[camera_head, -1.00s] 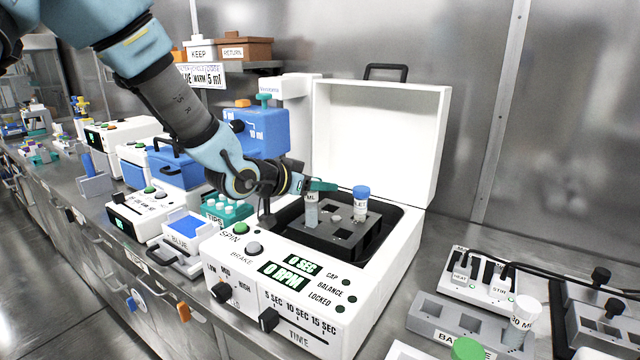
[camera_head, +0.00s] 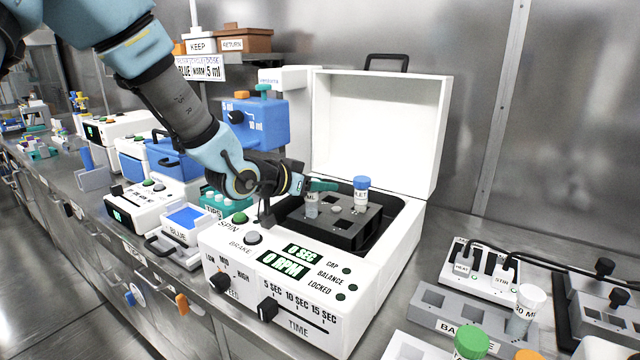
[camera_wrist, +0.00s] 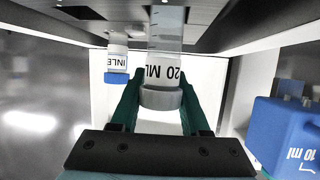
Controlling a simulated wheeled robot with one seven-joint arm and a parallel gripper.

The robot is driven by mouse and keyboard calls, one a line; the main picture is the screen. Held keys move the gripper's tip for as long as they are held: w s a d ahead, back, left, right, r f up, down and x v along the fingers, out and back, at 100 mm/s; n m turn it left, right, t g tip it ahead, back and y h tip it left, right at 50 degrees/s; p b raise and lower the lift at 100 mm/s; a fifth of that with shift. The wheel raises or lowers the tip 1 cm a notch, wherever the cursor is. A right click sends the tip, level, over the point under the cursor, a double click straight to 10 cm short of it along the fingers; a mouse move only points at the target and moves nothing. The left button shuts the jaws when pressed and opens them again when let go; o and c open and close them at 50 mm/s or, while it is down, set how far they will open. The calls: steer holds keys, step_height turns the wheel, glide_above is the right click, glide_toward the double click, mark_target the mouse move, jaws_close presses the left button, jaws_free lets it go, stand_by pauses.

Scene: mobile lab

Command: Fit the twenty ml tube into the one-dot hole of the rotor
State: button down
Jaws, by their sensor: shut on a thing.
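In the wrist view the tube's label (camera_wrist: 162,73) reads "20 ML" between the green fingers. The tube is roughly upright at the left side of the dark square rotor (camera_head: 343,238), and its lower end appears to be in a rotor hole. How deep it sits is hidden. A blue-capped tube (camera_head: 361,190) stands in another rotor hole, and it also shows in the wrist view (camera_wrist: 117,66). I cannot make out the dot marks.
The white centrifuge (camera_head: 225,255) has its lid (camera_head: 375,135) open behind the rotor. A blue dispenser (camera_head: 262,125) stands at the back left. A grey balance rack (camera_head: 430,305) at the right holds a white-capped tube (camera_head: 524,312). A green-capped tube (camera_head: 471,343) stands nearby.

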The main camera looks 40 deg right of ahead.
steer(key=shift+f, duration=0.3)
steer(key=shift+c, duration=1.5)
jaws_free()
steer(key=v, duration=0.7)
steer(key=shift+a+r+b, duration=0.15)
steer(key=shift+a+b, duration=0.15)
steer(key=shift+b, duration=0.05)
